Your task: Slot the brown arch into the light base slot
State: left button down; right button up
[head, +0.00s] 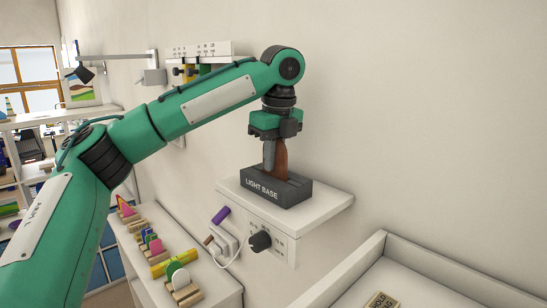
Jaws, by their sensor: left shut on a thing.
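The brown arch (281,158) is upright in the jaws of my left gripper (272,152). Only a narrow brown strip of it shows beside the gripper finger. The dark grey light base (292,194), lettered "LIGHT BASE", sits on a white wall shelf (327,204). The gripper points down and is shut on the arch right above the base. The arch's lower end meets the top of the base in the picture. I cannot tell whether it is in the slot, as the slot is hidden. My right gripper is not in view.
A black knob (260,241) and a plugged-in white cable are below the shelf. A lower left shelf (218,280) carries several colored pieces in wooden holders. A white-walled tray (450,262) with a labelled tag (381,301) is at the lower right. The wall is close behind the base.

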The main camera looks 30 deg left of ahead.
pick_arm(q)
jog(key=shift+f, duration=0.1)
jog(key=c, duration=1.4)
grip_release()
jog(key=shift+c, duration=0.2)
jog(key=shift+r, duration=0.7)
jog(key=r, duration=0.4)
jog(key=d+r, duration=0.1)
jog(key=r, duration=0.7)
jog(key=shift+s+d+r, duration=0.15)
jog(key=shift+s+d, duration=0.1)
jog(key=shift+d, duration=0.05)
